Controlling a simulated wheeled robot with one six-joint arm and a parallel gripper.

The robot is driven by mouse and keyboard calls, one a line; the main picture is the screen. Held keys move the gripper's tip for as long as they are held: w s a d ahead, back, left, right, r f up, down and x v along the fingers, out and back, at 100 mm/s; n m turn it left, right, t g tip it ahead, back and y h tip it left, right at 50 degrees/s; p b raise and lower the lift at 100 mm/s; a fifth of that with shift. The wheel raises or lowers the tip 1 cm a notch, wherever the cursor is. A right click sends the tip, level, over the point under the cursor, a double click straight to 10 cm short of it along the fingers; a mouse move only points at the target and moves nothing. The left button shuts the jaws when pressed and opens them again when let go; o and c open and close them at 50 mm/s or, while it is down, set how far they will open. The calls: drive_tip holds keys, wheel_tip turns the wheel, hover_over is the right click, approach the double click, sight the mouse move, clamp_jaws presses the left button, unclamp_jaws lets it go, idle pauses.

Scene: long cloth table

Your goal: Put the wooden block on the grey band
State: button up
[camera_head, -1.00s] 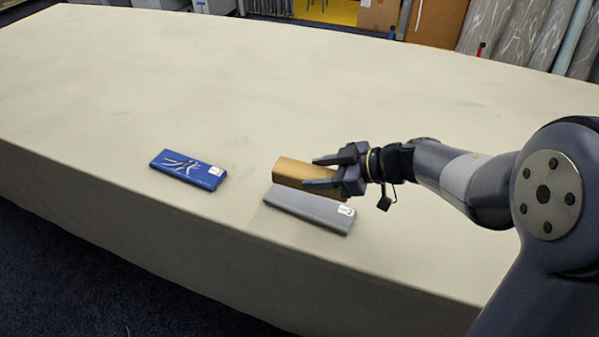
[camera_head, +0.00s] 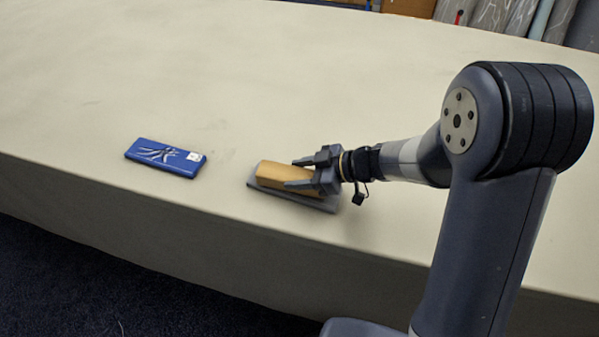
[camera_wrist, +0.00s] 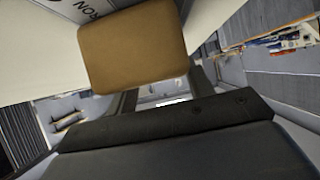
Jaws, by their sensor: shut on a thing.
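The wooden block (camera_head: 283,174) is a tan bar. My gripper (camera_head: 300,172) is shut on it near its right end. The grey band (camera_head: 262,190) is a flat grey slab on the cloth table. The block is over the band, and whether it touches the band I cannot tell. The band's left end and front edge show; the block and gripper hide much of the rest. In the wrist view the block's tan end (camera_wrist: 133,45) fills the upper middle, in front of my dark gripper body.
A blue flat slab (camera_head: 165,157) with a pale pattern and a white label lies on the table (camera_head: 250,80) to the left, apart from the band. The table's front edge runs close below both slabs. The table behind them is clear.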

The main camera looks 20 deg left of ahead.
drive_tip(key=shift+f, duration=0.1)
drive_tip(key=o, duration=1.1)
drive_tip(key=shift+o, duration=0.2)
drive_tip(key=shift+r, duration=0.25)
drive_tip(key=v, duration=1.2)
drive_tip(key=shift+a+f, duration=0.1)
